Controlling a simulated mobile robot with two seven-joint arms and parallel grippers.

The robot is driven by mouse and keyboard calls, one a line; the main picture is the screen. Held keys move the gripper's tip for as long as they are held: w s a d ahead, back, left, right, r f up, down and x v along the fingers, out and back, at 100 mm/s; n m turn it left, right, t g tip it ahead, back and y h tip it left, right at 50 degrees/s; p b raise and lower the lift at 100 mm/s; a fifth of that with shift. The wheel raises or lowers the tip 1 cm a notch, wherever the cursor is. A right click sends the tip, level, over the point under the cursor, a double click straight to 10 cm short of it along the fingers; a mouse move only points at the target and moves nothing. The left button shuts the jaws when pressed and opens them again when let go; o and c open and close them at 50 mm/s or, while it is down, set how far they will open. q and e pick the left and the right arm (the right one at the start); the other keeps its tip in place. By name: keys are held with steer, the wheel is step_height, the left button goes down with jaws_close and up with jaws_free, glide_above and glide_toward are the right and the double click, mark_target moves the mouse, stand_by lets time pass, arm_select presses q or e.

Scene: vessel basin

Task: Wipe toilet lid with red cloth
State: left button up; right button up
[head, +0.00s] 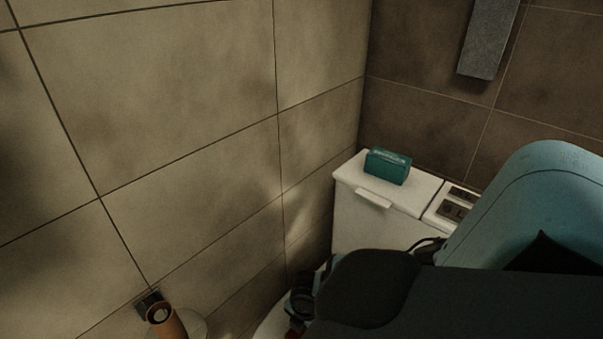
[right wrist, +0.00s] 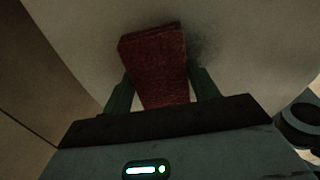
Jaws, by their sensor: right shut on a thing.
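The red cloth (right wrist: 155,62) is a folded, dark red block in the right wrist view. My right gripper (right wrist: 160,88) is shut on it, with a finger on either side. The cloth is over the pale toilet lid (right wrist: 255,50) and looks close to it or touching; I cannot tell which. A dark smudge or shadow lies on the lid just right of the cloth. In the head view only a white edge of the toilet (head: 270,326) shows at the bottom, and my right arm hides most of it. My left gripper is not in view.
A white cistern (head: 360,225) stands in the wall corner with a teal box (head: 388,166) on top. A grey panel (head: 487,38) hangs on the back wall. A brown cylinder on a wall holder (head: 165,321) is at the lower left. Tiled walls close in on the left and back.

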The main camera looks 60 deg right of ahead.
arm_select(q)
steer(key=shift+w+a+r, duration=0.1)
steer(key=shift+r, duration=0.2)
arm_select(e)
steer(key=shift+s+f, duration=0.1)
steer(key=shift+s, duration=0.5)
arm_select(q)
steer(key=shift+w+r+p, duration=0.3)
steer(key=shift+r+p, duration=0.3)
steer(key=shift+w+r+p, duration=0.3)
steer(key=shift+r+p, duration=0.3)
arm_select(e)
steer(key=shift+s+a, duration=0.15)
steer(key=shift+s, duration=0.7)
steer(key=shift+s+a, duration=0.1)
steer(key=shift+s, duration=0.75)
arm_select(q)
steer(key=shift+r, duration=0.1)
arm_select(e)
steer(key=shift+s, duration=0.1)
steer(key=shift+s+a+p, duration=0.1)
steer(key=shift+s+p, duration=0.25)
steer(key=shift+s, duration=0.2)
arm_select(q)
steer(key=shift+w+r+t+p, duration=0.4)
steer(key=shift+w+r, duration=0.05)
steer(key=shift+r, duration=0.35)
arm_select(e)
steer(key=shift+s+a, duration=0.1)
steer(key=shift+s, duration=0.9)
